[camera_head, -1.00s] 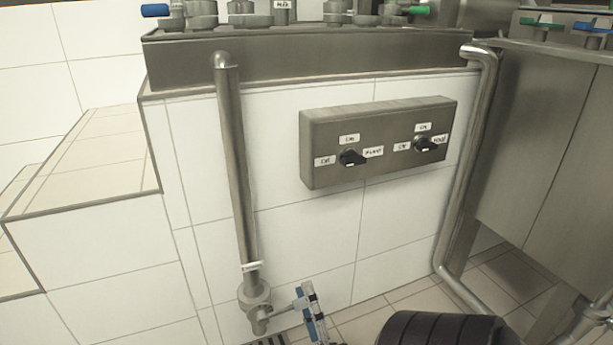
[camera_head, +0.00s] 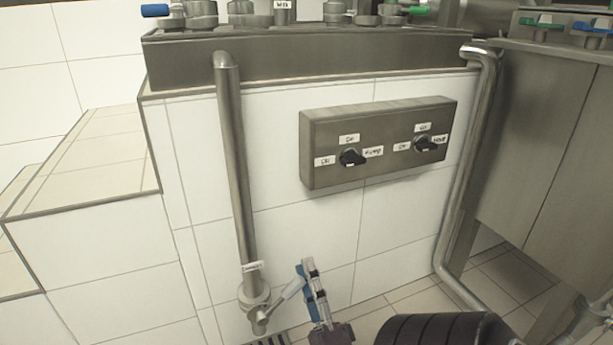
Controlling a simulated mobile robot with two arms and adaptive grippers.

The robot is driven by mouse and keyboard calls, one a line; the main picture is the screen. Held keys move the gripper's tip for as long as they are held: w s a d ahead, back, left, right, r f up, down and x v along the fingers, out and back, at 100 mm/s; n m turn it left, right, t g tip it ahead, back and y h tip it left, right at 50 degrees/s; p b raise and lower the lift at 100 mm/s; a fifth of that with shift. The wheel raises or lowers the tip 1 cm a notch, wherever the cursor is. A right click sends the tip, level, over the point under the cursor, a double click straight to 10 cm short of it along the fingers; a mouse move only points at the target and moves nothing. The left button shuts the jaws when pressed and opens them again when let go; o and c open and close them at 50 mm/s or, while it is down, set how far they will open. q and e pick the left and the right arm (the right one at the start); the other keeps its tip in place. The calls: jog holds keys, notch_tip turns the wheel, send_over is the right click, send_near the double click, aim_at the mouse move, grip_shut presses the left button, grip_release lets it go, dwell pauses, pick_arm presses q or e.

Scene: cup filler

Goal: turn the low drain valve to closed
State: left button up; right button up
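The low drain valve (camera_head: 254,297) sits at the foot of the vertical steel pipe on the left, near the floor. A small white tag is on the pipe just above it. Its grey lever (camera_head: 288,292) points right and slants upward. My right gripper (camera_head: 307,266) points up, with blue and grey fingers close beside the lever's outer end. The lever end seems to touch the fingers; whether they are closed around it is hidden. My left gripper is not in view.
A grey switch box (camera_head: 330,180) with two black knobs is on the tiled wall above. A bent steel pipe (camera_head: 462,195) runs down at right, beside steel cabinets (camera_head: 540,150). A floor drain grate (camera_head: 272,340) lies below the valve. Tiled steps (camera_head: 85,150) are at left.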

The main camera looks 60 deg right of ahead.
jog(key=s+a+f+b, duration=0.1)
jog(key=s+f, duration=0.2)
jog(key=s, duration=0.5)
jog(key=shift+a+f, duration=0.2)
jog(key=shift+f, duration=0.2)
dwell(0.4)
dwell(0.3)
